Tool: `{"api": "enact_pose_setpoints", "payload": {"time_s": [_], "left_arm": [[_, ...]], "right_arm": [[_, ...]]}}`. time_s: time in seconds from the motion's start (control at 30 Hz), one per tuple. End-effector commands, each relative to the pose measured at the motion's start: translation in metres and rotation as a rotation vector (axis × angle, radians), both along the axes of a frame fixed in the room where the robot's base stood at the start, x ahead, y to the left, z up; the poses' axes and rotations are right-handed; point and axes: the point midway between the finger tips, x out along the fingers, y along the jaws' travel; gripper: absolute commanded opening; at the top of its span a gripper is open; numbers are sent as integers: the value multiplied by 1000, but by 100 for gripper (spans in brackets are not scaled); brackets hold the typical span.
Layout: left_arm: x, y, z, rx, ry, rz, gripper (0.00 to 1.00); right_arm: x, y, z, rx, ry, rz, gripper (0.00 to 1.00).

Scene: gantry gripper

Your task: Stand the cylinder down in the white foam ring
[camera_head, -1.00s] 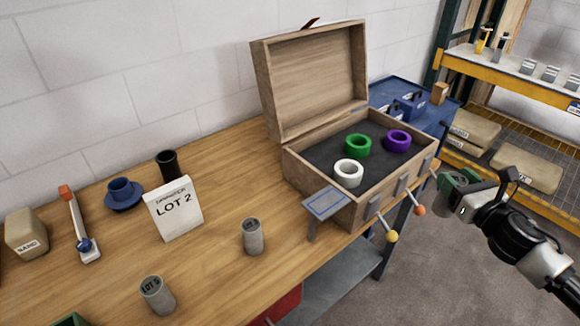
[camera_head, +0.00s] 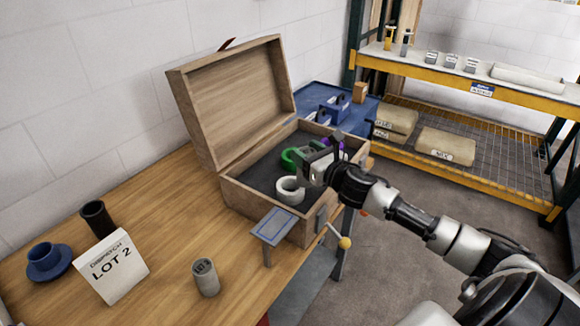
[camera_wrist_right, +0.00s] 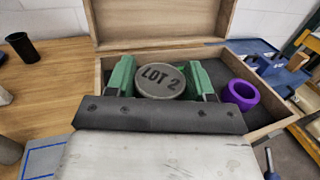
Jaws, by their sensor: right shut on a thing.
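The white foam ring (camera_head: 290,190) lies in the front part of the open wooden box (camera_head: 250,198) in the head view. It is hidden in the right wrist view. My right gripper (camera_head: 316,165) is over the box, a little right of and above the white ring. In the right wrist view its green fingers (camera_wrist_right: 160,80) are shut on a grey cylinder (camera_wrist_right: 160,81), whose round top reads LOT 2. The cylinder's lower part is hidden there, so I cannot tell its height above the box floor. My left gripper is not in view.
A green ring (camera_head: 290,159) and a purple ring (camera_wrist_right: 241,94) are also in the box. The raised lid (camera_head: 235,95) stands behind it. A small ledge (camera_head: 272,226) and a yellow knob (camera_head: 345,243) stick out in front. Another grey cylinder (camera_head: 206,278) stands on the table.

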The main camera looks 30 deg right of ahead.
Motion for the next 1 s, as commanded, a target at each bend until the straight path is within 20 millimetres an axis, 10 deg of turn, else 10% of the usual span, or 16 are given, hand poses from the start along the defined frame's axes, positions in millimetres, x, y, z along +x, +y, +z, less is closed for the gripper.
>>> {"api": "enact_pose_setpoints", "payload": {"time_s": [0.3, 1.0], "left_arm": [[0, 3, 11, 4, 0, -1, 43], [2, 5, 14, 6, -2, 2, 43]], "right_arm": [[36, 23, -23, -1, -5, 0, 14], [36, 23, -67, -2, -4, 0, 14]]}}
